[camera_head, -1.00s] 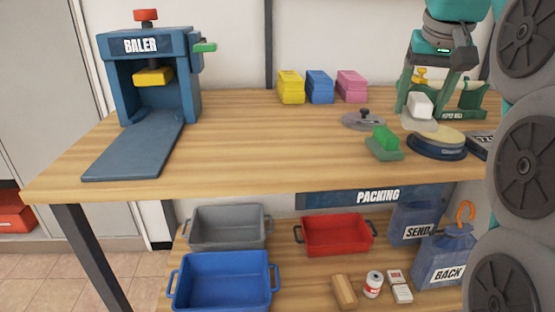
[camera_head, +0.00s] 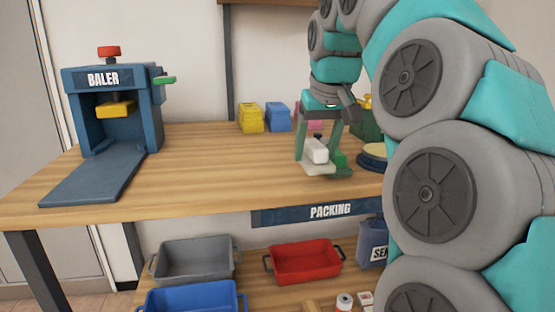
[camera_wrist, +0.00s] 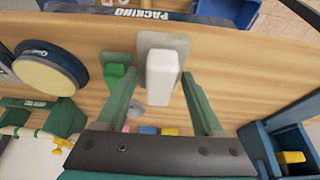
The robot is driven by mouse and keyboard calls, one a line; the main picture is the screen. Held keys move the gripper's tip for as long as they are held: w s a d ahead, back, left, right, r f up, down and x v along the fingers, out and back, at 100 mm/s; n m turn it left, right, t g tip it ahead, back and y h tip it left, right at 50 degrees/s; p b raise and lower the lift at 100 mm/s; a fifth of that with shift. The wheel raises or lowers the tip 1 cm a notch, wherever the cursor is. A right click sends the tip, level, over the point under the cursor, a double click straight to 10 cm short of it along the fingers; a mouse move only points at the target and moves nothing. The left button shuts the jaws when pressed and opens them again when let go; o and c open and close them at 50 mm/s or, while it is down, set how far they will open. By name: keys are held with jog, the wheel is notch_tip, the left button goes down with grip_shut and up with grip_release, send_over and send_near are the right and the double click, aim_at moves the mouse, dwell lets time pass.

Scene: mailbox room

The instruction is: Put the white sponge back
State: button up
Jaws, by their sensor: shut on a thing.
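The white sponge (camera_head: 317,150) is a white block on a flat greyish pad. My gripper (camera_head: 319,143) has green fingers and is shut on the white block, pointing down over the right part of the table (camera_head: 215,175). In the wrist view the white sponge (camera_wrist: 164,78) is between the fingers, with its pad beyond it near the table's front edge. I cannot tell if the pad touches the table. A green block on a green pad (camera_head: 341,160) is just right of it; this green block also shows in the wrist view (camera_wrist: 116,76).
The blue baler (camera_head: 112,110) stands at the left. Yellow (camera_head: 250,118) and blue (camera_head: 278,118) blocks stand at the back. A round cream-topped disc (camera_wrist: 45,72) is beside the green block. Bins, including a red one (camera_head: 305,261), sit below. The table's middle is clear.

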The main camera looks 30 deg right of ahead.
jog(key=w+a, duration=0.1)
jog(key=w, duration=0.1)
jog(key=w+a, duration=0.1)
jog(key=w, duration=0.2)
jog(key=w+a, duration=0.2)
jog(key=w, duration=0.1)
jog(key=shift+w+f+p, duration=0.15)
jog(key=shift+f+p, duration=0.2)
jog(key=shift+p, duration=0.05)
jog(key=shift+f, duration=1.8)
jog(key=shift+f, duration=0.2)
jog(key=o, duration=1.3)
jog(key=shift+r, duration=0.1)
jog(key=p+v, duration=0.1)
jog(key=v, duration=1.1)
jog(key=shift+a, duration=0.1)
